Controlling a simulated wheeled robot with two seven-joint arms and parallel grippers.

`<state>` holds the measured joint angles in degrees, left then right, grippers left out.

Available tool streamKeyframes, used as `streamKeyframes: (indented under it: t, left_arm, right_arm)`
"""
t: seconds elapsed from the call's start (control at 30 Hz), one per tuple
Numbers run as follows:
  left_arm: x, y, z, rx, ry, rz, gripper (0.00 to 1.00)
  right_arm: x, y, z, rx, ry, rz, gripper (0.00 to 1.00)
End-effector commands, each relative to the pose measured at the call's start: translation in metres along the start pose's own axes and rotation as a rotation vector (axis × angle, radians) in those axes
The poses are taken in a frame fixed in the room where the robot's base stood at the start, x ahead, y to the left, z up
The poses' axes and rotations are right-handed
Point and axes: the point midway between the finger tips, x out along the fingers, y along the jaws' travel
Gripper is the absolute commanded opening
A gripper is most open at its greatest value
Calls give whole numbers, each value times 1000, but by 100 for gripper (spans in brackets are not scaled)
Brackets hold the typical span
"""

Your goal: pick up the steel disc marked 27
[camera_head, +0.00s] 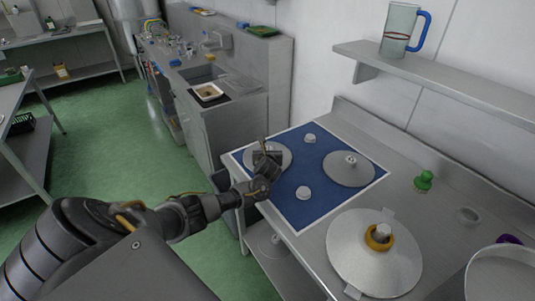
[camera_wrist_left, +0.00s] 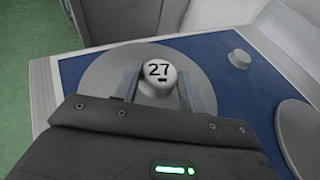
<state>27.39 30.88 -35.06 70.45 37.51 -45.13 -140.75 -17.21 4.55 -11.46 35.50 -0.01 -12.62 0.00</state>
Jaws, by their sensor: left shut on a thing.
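The steel disc marked 27 (camera_wrist_left: 105,82) is a flat grey disc with a central knob (camera_wrist_left: 158,80), whose pale top reads 27. In the head view the disc (camera_head: 284,154) is at the far left corner of the blue mat (camera_head: 321,207), partly hidden by my gripper. My left gripper (camera_head: 266,162) is shut on the knob, with one finger on each side of it in the left wrist view. I cannot tell whether the disc touches the mat. A second steel disc (camera_head: 343,173) lies to its right. My right gripper is not in view.
Two small pale knobs (camera_head: 303,193) (camera_head: 310,139) stand on the mat. Nearer are a large steel disc with a yellow ring (camera_head: 350,255) and a pot (camera_head: 503,274). A green knob (camera_head: 423,181) stands behind. A jug (camera_head: 398,30) is on the wall shelf (camera_head: 450,77).

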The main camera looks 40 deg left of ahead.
Motion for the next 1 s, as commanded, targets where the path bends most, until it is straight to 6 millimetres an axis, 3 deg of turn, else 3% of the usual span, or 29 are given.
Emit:
streamKeyframes:
  t: [0.2,0.47,0.7,0.8,1.0]
  left_arm:
    - [-8,0,28,-4,-9,-4,6]
    - [-82,7,73,-3,-7,-9,6]
    - [-128,13,75,0,-1,-6,6]
    - [-145,15,77,-3,5,-7,6]
    - [-163,19,77,-1,0,-2,6]
  right_arm:
    - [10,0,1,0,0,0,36]
    - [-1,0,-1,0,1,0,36]
    - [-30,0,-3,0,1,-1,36]
    - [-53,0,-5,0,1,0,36]
    - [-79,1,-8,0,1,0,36]
